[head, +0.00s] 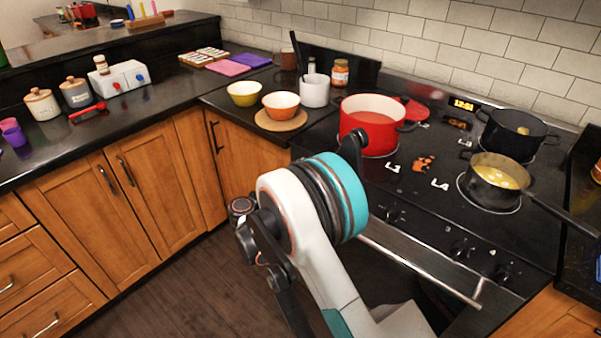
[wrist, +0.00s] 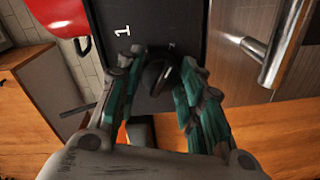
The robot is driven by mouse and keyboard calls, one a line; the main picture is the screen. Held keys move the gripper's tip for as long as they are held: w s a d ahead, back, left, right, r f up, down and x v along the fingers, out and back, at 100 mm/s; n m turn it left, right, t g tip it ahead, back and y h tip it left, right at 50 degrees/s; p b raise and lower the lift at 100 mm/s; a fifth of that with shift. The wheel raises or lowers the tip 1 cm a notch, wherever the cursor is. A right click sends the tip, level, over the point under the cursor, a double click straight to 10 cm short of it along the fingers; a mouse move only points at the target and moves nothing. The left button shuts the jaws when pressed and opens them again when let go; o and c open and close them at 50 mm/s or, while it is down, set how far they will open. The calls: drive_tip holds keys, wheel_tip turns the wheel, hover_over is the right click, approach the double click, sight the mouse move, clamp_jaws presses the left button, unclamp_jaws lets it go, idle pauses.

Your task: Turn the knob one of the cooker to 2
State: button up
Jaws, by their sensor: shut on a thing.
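The cooker (head: 440,205) is black, with a row of dark knobs along its front panel; one of these knobs (head: 460,250) shows to the right of my arm in the head view. In the wrist view my gripper (wrist: 162,60) has its teal fingers on both sides of a dark knob (wrist: 157,75) and is shut on it. A white "1" (wrist: 123,31) is marked on the black surface beside this knob. My arm hides the gripper and the left end of the knob row in the head view. The knob's pointer setting cannot be read.
A red pot (head: 372,125) and two dark pans, one with yellow contents (head: 495,175), stand on the hob. The silver oven handle (head: 420,270) runs below the knobs. Bowls (head: 281,104) stand on the counter left of the hob. The floor (head: 185,290) left of my arm is clear.

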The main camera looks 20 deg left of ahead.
idle(0.4)
drive_tip(key=o, duration=1.1)
drive_tip(key=shift+c, duration=0.2)
drive_tip(key=v, duration=1.2)
